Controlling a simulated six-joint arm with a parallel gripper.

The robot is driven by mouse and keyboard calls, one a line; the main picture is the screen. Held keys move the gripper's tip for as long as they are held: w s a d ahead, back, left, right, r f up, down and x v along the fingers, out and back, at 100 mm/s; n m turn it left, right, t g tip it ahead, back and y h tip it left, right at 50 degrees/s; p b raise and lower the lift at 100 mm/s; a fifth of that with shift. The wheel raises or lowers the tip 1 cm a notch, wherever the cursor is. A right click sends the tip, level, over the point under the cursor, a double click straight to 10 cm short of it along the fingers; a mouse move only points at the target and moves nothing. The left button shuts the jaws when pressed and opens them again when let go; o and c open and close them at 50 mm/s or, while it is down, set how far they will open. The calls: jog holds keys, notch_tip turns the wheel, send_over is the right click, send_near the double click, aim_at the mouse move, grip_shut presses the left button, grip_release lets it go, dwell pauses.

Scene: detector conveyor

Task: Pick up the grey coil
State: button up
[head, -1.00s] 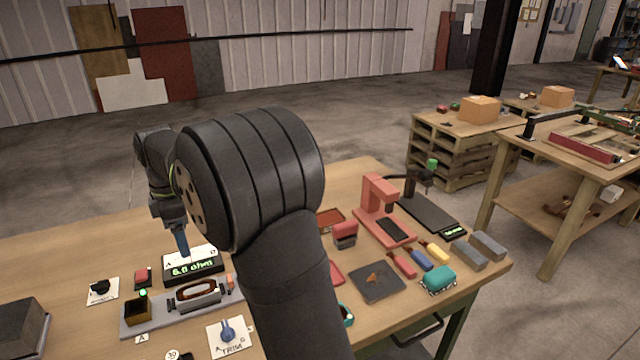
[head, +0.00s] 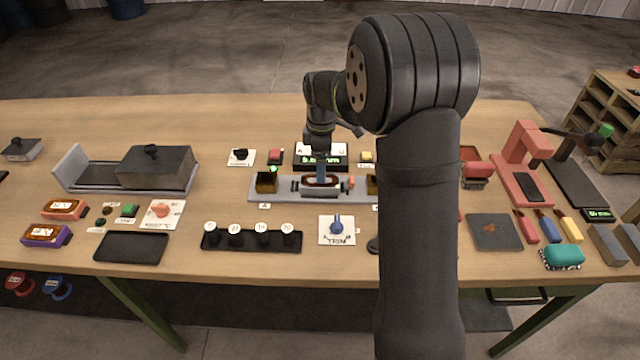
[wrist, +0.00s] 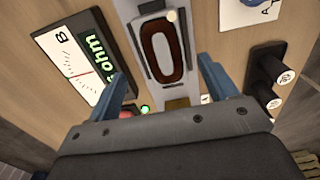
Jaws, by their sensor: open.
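The grey coil (head: 320,191) has a grey frame with a dark brown oval winding and sits in a long grey fixture (head: 288,196) at mid-table. In the wrist view the coil (wrist: 146,38) lies at upper centre, beyond the fingers. My gripper (head: 321,168) points down at the coil from above in the head view. In the wrist view my gripper (wrist: 163,80) is open and empty, its two blue fingers spread wide either side of the fixture's line. The exact height between fingertips and coil cannot be told.
A meter (head: 320,157) stands just behind the coil, with a red button (head: 276,155) left of it. A TRIM knob plate (head: 337,230) and a black rack of knobs (head: 251,240) lie in front. Orange (head: 63,209) and purple (head: 46,235) coils lie at left.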

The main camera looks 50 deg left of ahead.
aim_at(307, 183)
jog(key=shift+s+f, duration=0.15)
jog(key=shift+f, duration=1.25)
jog(key=shift+s+f, duration=0.15)
jog(key=shift+f, duration=1.2)
jog(key=shift+c, duration=0.5)
jog(key=shift+r, duration=0.1)
jog(key=c, duration=1.2)
